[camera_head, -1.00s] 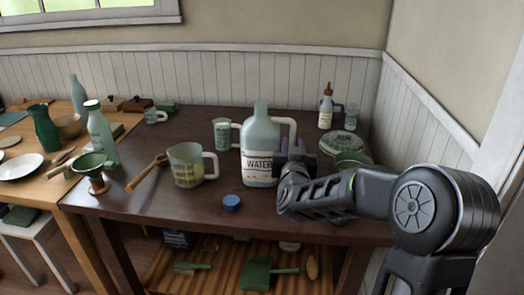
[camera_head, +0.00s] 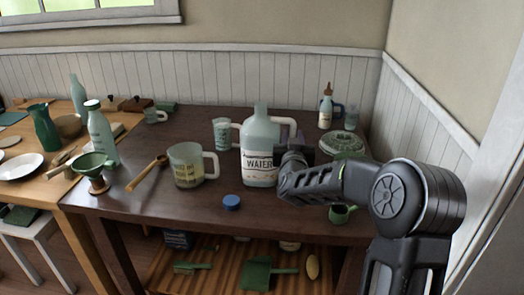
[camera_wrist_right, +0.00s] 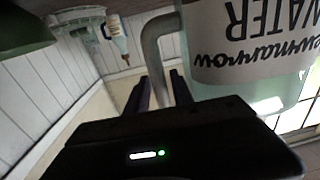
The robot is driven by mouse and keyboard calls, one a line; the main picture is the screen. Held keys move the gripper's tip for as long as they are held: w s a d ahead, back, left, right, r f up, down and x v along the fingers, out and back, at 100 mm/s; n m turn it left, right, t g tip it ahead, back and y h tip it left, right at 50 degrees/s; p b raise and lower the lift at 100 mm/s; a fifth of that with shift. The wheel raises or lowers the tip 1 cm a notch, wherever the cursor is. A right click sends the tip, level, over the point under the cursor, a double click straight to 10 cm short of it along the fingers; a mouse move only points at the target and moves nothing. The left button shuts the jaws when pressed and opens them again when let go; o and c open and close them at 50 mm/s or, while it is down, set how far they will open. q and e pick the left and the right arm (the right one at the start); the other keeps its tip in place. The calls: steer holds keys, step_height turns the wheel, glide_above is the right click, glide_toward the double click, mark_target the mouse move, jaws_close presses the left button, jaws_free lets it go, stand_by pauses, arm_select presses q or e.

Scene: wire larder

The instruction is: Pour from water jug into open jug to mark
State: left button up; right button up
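The water jug (camera_head: 262,140) is a pale, translucent jug with a "WATER" label, standing upright on the dark table. Its handle is on the right; the jug also shows large and upside down in the right wrist view (camera_wrist_right: 250,90). The open jug (camera_head: 187,160), clear with a handle and yellowish markings, stands upright to its left. My right gripper (camera_head: 297,150) is at the water jug's handle side, partly hidden in the head view. In the wrist view, its two fingers (camera_wrist_right: 160,92) are apart, with the grey handle between them. My left gripper is out of view.
A blue cap (camera_head: 231,202) lies in front of the jugs. A marked cup (camera_head: 222,132) stands behind, between them. A green patterned dish (camera_head: 343,143) and a dropper bottle (camera_head: 326,108) are at right. A wooden spoon (camera_head: 147,172) lies left. The table front is mostly clear.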

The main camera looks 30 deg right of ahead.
steer(key=shift+c, duration=0.3)
jaws_close()
stand_by(1.1)
steer(key=shift+r, duration=0.15)
